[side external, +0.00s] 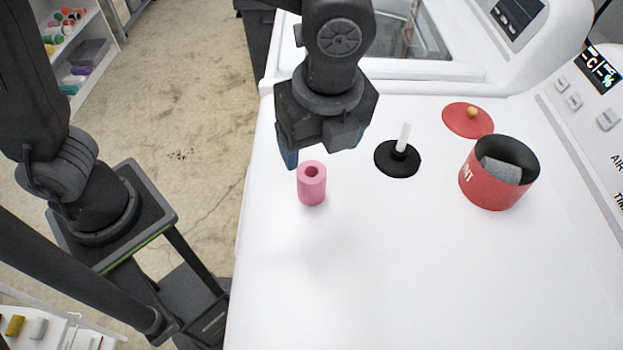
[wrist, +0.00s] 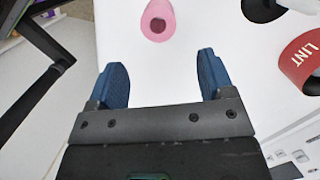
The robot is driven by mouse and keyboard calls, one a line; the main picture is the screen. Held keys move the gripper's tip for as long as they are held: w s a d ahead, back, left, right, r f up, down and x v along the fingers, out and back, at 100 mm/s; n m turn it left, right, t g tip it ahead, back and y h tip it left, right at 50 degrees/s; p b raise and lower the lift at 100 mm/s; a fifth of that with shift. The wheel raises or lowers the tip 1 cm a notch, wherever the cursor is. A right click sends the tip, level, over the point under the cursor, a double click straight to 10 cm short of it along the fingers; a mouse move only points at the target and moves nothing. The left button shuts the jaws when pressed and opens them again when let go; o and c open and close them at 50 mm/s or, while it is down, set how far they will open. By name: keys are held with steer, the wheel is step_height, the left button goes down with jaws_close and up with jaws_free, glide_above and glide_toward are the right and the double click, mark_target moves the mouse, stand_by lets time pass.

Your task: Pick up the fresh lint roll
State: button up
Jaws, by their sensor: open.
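The lint roll is a pink cylinder (side external: 312,186) with a hole through its middle, standing upright on the white machine top. In the wrist view the pink roll (wrist: 157,20) is at the top, ahead of the fingertips and between their lines. My gripper (wrist: 162,75) has two blue fingers spread wide with nothing between them. In the side view my gripper (side external: 318,158) is above and behind the roll, pointing down.
A black round base with a white post (side external: 398,158) stands right of the roll. A red LINT canister (side external: 483,184) holding grey material is further right, with a red lid (side external: 467,121) behind it. The white top (side external: 400,270) is clear in front.

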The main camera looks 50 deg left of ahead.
mark_target(311, 182)
steer(key=f, duration=0.4)
steer(key=a+f, duration=0.1)
steer(key=f, duration=0.2)
steer(key=a+f, duration=0.1)
steer(key=f, duration=0.3)
steer(key=shift+w+a+f, duration=0.1)
steer(key=shift+w+f, duration=0.2)
steer(key=shift+w, duration=0.05)
steer(key=c, duration=1)
steer(key=shift+r, duration=0.15)
